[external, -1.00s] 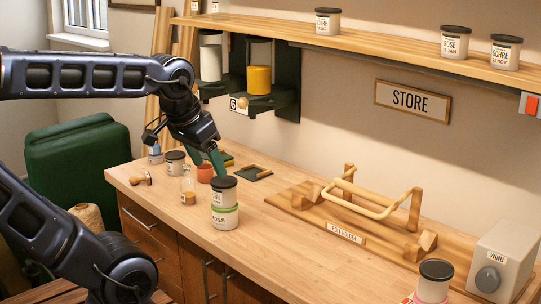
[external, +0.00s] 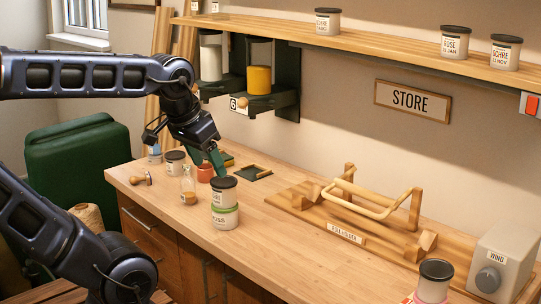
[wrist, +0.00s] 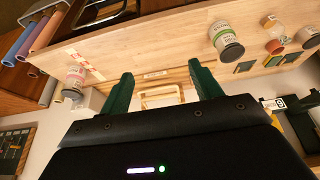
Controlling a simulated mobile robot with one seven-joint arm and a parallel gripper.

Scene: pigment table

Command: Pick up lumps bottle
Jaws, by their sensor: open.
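A small clear glass bottle (external: 188,186) with brown-orange lumps at its bottom stands upright on the wooden table, left of a stack of two jars; I take it for the lumps bottle. It also shows upside down in the wrist view as a clear bottle (wrist: 272,28) near the right edge. My gripper (external: 216,160) hangs above and to the right of it in the external view, apart from it. In the wrist view my gripper (wrist: 160,85) has its two green fingers spread wide, with nothing between them.
The stacked jars (external: 225,205) stand close right of the bottle. A red-brown pot (external: 205,173), a dark-lidded jar (external: 175,162) and a wooden-handled stamp (external: 141,179) are nearby. A wooden rack (external: 350,215) fills the table's right part. A shelf (external: 400,50) runs along the wall.

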